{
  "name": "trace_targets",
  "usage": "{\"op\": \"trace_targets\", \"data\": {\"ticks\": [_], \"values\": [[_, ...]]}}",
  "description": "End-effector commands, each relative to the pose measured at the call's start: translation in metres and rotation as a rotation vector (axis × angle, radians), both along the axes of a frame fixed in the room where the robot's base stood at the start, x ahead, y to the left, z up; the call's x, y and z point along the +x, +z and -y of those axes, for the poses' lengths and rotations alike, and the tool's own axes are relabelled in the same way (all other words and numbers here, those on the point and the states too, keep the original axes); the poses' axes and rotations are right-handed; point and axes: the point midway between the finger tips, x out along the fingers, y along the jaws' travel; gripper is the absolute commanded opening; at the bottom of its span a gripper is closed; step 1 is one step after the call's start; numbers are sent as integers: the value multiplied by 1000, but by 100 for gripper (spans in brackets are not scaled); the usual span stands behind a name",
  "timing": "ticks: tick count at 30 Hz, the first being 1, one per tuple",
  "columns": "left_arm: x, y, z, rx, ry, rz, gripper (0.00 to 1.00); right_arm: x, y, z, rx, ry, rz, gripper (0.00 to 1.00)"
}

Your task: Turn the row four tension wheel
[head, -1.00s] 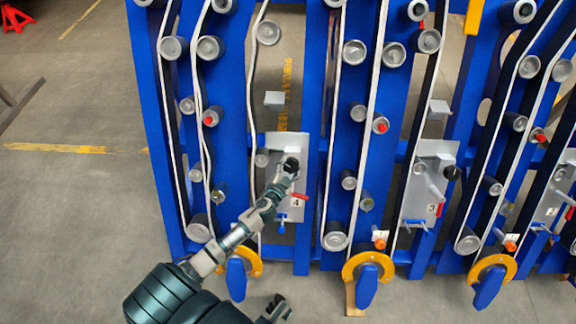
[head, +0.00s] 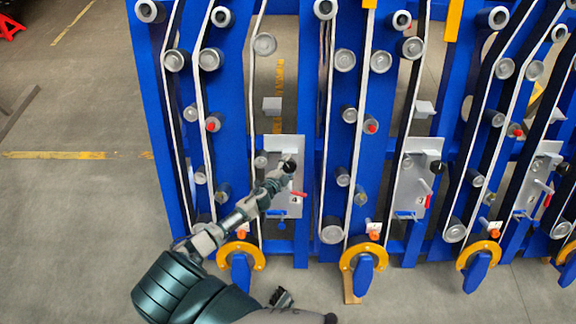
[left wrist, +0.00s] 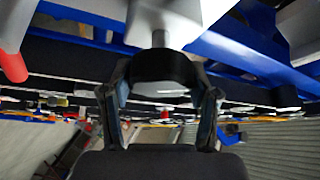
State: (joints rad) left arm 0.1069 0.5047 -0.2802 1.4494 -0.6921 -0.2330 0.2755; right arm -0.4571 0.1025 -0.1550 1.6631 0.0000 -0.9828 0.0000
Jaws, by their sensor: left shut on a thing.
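The row four tension wheel is a small black knob (head: 289,167) on the grey plate (head: 287,145) marked 4. My left gripper (head: 281,173) reaches it from the lower left and partly covers it. In the left wrist view the dark round wheel (left wrist: 160,70) sits between the two fingers of my left gripper (left wrist: 161,100), which is shut on it. A grey shaft shows above the wheel. A dark piece that looks like my right gripper (head: 281,298) shows at the bottom; its fingers are unclear.
A red handle (head: 299,194) and a blue lever (head: 281,214) sit on the same plate below the wheel. Blue uprights, rollers and white belts flank it. A yellow ring with a blue handle (head: 240,275) stands below. Open floor (head: 75,220) lies left.

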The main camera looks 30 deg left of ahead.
Motion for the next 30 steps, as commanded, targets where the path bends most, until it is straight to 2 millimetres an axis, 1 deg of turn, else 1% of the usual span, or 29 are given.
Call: {"op": "trace_targets", "data": {"ticks": [6, 16, 17, 18, 19, 20, 30], "values": [[-1, -3, 0, 14, -7, -14, 25, -4, -9, 0, 0, 1, -4, 40], [-2, -4, 0, 15, -7, -16, 25, -5, -9, 1, -1, 1, -5, 40], [-2, -4, 0, 15, -7, -16, 65, -5, -9, 1, -1, 1, -5, 40], [-2, -4, 0, 15, -8, -15, 75, -5, -9, 1, -1, 1, -5, 40], [-1, -4, 0, 15, -8, -15, 83, -5, -9, 1, -1, 1, -5, 40], [-1, -4, 0, 15, -7, -14, 85, -5, -9, 1, -1, 1, -5, 40], [-3, 0, 0, 14, -9, -9, 85, -4, -8, 0, 1, 1, 0, 40]]}}
